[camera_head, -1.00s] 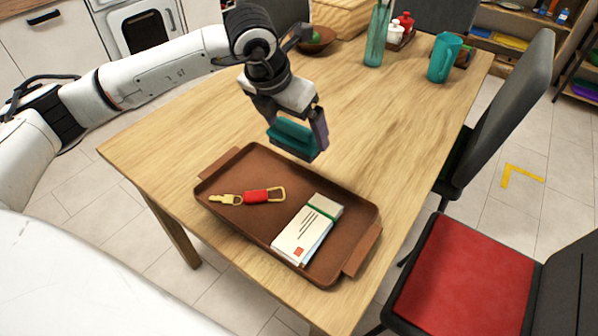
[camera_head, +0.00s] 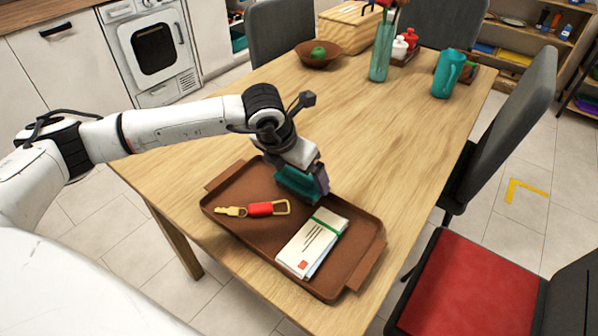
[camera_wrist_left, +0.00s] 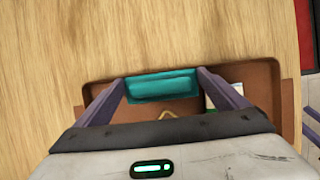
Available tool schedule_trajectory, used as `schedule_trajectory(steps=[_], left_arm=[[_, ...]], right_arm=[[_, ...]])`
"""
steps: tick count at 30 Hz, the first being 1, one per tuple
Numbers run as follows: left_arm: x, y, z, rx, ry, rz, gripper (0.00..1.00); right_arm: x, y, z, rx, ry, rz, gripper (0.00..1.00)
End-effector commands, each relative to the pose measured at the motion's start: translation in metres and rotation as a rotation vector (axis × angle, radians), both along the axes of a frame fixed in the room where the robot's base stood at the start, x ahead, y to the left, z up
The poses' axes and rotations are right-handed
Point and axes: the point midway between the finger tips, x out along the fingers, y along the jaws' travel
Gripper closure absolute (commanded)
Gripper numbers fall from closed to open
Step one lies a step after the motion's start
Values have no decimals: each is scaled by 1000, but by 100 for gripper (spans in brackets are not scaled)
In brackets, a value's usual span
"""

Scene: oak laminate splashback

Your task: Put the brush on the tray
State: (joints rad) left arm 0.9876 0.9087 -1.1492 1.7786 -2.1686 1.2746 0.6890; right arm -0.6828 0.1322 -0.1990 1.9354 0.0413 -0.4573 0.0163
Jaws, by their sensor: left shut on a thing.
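My left gripper (camera_head: 308,190) is shut on the teal brush (camera_head: 295,186), which looks like a block between the two fingers. The brush also shows between the fingers in the left wrist view (camera_wrist_left: 162,86). The brown tray (camera_head: 228,186) lies at the table's near end. The gripper and brush are over the tray's far side, low and close to it; I cannot tell whether the brush touches it. In the left wrist view the tray's rim (camera_wrist_left: 95,70) passes behind the brush. My right gripper is not in view.
On the tray lie a key with a red fob (camera_head: 260,209) and a bundle of envelopes (camera_head: 312,243) with a green band. Farther back stand a brown bowl (camera_head: 318,55), a teal vase (camera_head: 381,50) and a teal pitcher (camera_head: 448,74). The middle of the table is clear.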

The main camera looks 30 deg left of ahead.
Motion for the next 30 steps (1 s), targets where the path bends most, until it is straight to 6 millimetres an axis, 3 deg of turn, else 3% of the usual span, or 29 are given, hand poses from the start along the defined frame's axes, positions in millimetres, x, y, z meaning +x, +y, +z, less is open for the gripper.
schedule_trajectory(steps=[13,24,30], left_arm=[[-2,0,7,-1,-1,0,0],[-30,4,78,-1,-4,-1,0],[-42,5,104,0,-2,-1,0]], right_arm=[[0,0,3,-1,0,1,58],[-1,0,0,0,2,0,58],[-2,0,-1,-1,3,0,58]])
